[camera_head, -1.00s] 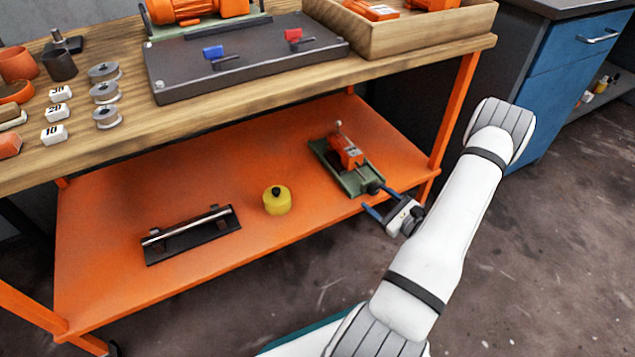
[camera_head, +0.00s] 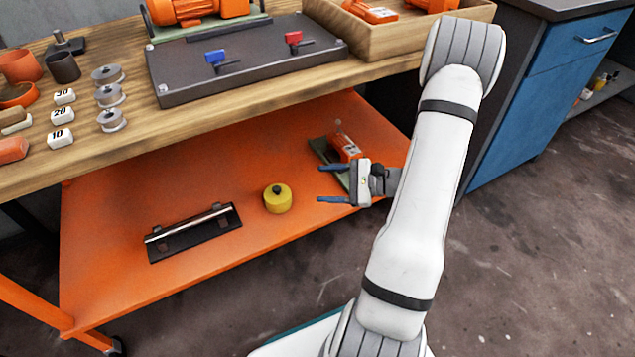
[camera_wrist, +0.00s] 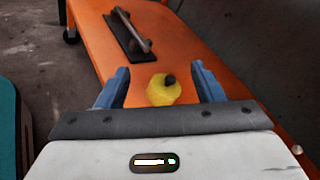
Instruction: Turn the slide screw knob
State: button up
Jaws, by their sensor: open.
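The slide unit, with a green base (camera_head: 322,150) and an orange block (camera_head: 345,147), sits on the orange lower shelf. Its front end and dark knob are hidden behind my gripper in the head view. I cannot make out the unit in the wrist view. My gripper (camera_head: 320,184) is open, its blue fingers pointing left across the front of the slide unit. In the wrist view my gripper (camera_wrist: 160,72) has nothing held between its fingers. A yellow cylinder with a black top (camera_head: 277,200) stands beyond the fingertips; it also shows in the wrist view (camera_wrist: 163,92).
A black bracket with a metal rod (camera_head: 193,232) lies on the left of the orange shelf (camera_head: 120,200). The wooden tabletop (camera_head: 210,115) overhangs the shelf at the back. It carries a dark plate (camera_head: 240,75), a wooden tray (camera_head: 400,55) and weights. Floor is clear at right.

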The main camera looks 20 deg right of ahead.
jog(key=a+r+n+g, duration=0.1)
jog(key=s+a+g, duration=0.1)
jog(key=a+r+n, duration=0.1)
jog(key=shift+s+a+r+n+g, duration=0.25)
jog(key=shift+a+r+n+g, duration=0.05)
jog(key=shift+a+r+g, duration=0.1)
